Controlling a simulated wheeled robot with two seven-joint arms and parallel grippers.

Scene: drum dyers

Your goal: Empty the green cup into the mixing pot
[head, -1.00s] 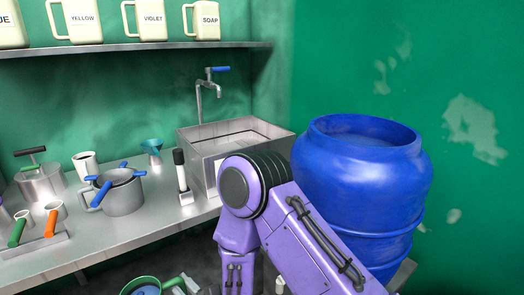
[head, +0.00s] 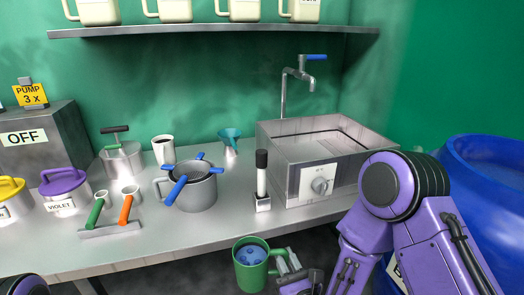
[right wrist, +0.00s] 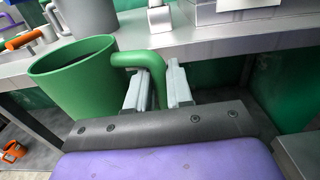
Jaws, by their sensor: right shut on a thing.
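The green cup (head: 251,262) is held in front of the bench edge, below the level of the benchtop, and shows blue liquid inside. My right gripper (head: 290,262) is shut on its handle; the cup and the grey fingers (right wrist: 157,88) also show in the right wrist view. The cup looks about upright. The mixing pot is probably the grey pot (head: 192,190) on the bench, with a handle at its left and a blue-handled strainer (head: 178,186) across its top. My left gripper is out of view; only a bit of my left arm shows at the lower left corner.
Left are purple-lidded (head: 64,190) and yellow-lidded containers, a scoop rack (head: 110,230) and a white cup (head: 163,150). A blue barrel (head: 490,190) is far right.

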